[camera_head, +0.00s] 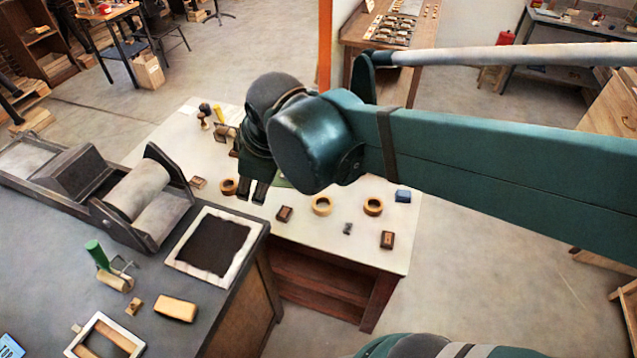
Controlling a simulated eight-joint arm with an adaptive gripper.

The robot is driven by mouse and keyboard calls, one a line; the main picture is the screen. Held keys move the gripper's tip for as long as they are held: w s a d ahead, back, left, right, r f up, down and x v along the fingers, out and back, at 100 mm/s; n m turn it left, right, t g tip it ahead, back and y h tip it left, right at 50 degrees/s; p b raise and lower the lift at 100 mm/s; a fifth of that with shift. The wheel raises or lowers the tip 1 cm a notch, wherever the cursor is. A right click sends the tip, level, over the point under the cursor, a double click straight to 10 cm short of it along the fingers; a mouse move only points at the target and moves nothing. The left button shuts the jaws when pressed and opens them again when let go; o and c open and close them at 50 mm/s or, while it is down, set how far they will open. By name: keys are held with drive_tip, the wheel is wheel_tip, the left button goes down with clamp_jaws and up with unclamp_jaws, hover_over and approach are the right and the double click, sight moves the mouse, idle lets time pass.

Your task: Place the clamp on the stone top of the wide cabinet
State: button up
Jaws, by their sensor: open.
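My gripper (251,190) points down over the pale-topped table, its two dark fingers apart and nothing seen between them. A small grey metal piece (347,228), perhaps the clamp, lies on that table to the right of my gripper; it is too small to be sure. The dark grey, stone-like top (221,294) of a cabinet fills the lower left, apart from my gripper. Whether this is the wide cabinet I cannot tell. My arm hides part of the pale table.
The pale table (392,253) holds tape rings (322,205), small brown blocks (387,240), a blue block (403,196) and a yellow-handled tool (219,114). The dark top carries a roller press (137,190), a framed black slab (213,246), a green-handled roller (97,254) and a tan block (176,308).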

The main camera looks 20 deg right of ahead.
drive_tip(key=s+d+m+t, duration=0.1)
drive_tip(key=s+d+m, duration=0.2)
drive_tip(key=d+m, duration=0.2)
drive_tip(key=s+d+m+t+h, duration=0.1)
drive_tip(key=s+d+m, duration=0.3)
drive_tip(key=d, duration=0.3)
drive_tip(key=shift+f+m, duration=0.15)
drive_tip(key=shift+m, duration=0.75)
